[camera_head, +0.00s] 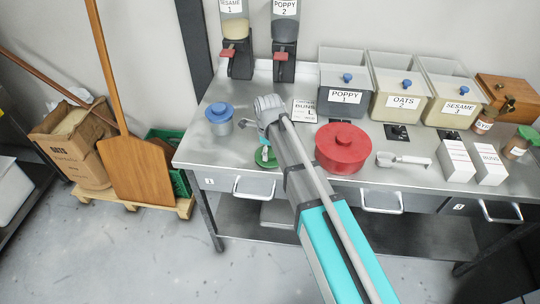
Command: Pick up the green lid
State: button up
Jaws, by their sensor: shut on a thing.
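The green lid (275,162) is a small round disc near the front edge of the steel table, left of the red round lidded pot. My arm reaches in from the lower right and covers part of its right side. My gripper (265,152) points down over the middle of the lid and is shut on it. Its fingertips are small in this view. I cannot tell whether the lid touches the tabletop or is a little above it.
A blue-lidded pot (219,118) stands left of my gripper, and a red lidded pot (343,148) stands right of my arm. Bins (346,98) and dispensers (236,58) line the back.

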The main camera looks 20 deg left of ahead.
aim_at(269, 151)
jog(key=shift+r, duration=0.15)
notch_tip(269, 151, up, 3)
jog(key=p, duration=0.3)
jog(key=s+d+r+p, duration=0.8)
jog(key=s+r+p, duration=0.1)
jog(key=s+p, duration=0.1)
jog(key=shift+s+r, duration=0.35)
jog(key=shift+s, duration=0.35)
jog(key=shift+f, duration=0.1)
dwell(0.3)
jog(key=shift+f+b, duration=0.35)
jog(key=shift+b, duration=0.1)
jog(key=shift+s, duration=0.1)
